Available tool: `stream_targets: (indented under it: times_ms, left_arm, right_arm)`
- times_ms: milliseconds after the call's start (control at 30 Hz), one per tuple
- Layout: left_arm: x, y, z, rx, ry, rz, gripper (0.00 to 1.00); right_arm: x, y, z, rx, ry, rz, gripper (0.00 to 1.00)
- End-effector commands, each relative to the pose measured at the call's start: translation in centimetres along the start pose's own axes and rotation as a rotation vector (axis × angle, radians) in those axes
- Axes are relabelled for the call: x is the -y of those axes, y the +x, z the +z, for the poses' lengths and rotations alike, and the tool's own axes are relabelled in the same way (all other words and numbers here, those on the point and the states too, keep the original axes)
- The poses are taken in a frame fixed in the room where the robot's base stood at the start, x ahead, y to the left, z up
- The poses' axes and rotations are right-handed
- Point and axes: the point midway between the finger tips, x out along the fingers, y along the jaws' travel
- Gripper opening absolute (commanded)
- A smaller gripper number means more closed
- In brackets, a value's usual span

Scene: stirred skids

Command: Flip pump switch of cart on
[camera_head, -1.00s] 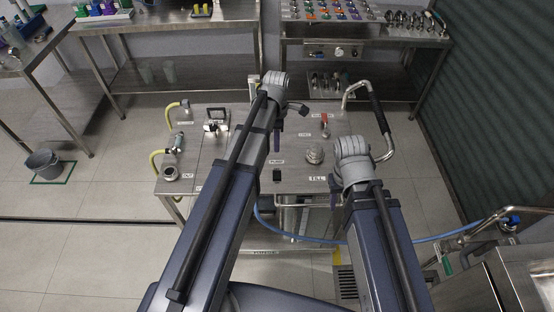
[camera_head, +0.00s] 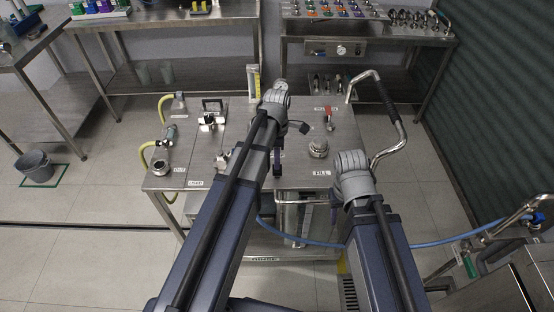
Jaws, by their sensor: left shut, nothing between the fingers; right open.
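The steel cart (camera_head: 345,140) stands in front of me with labelled fittings on its top. My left gripper (camera_head: 277,168) points down over the middle of the cart top, its fingers shut and empty. The pump switch and its label are hidden behind this gripper and arm, so I cannot tell the switch's position or whether the fingers touch it. My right gripper (camera_head: 335,212) is mostly hidden behind its own wrist, at the cart's front right edge; it is open and apart from the cart's fittings.
A round fitting (camera_head: 318,147) sits behind the FILL label, with a red-handled valve (camera_head: 329,118) beyond. A bent push handle (camera_head: 392,112) rises at the right. Yellow hoses (camera_head: 146,155) hang at the left. A blue hose (camera_head: 425,244) crosses the right floor. A bucket (camera_head: 36,169) stands left.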

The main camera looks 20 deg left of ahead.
Motion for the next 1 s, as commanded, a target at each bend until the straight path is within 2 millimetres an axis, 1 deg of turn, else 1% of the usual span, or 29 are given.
stream_targets:
  times_ms: [33, 167, 533, 667, 1000]
  left_arm:
    - [0.0, 1.2, 0.0, 0.0, 0.0, 0.0, 0.0]
    - [0.0, 1.9, 0.0, 0.0, 0.0, 0.0, 0.0]
    - [0.0, 1.9, 0.0, 0.0, 0.0, 0.0, 0.0]
    - [0.3, 2.4, 0.0, 0.0, 0.0, 0.027, 0.0]
    - [-0.1, 2.2, 0.0, 0.0, 0.0, 0.032, 0.0]
  right_arm:
    - [0.1, 1.2, -0.1, 0.0, 0.0, 0.0, 0.5]
    - [0.2, 1.9, -0.1, 0.0, 0.0, 0.0, 0.5]
    - [0.2, 1.9, -0.1, 0.0, 0.0, 0.0, 0.5]
    - [0.2, 2.3, -0.1, 0.0, 0.0, 0.0, 0.5]
    - [0.2, 2.1, -0.1, 0.0, 0.0, 0.0, 0.5]
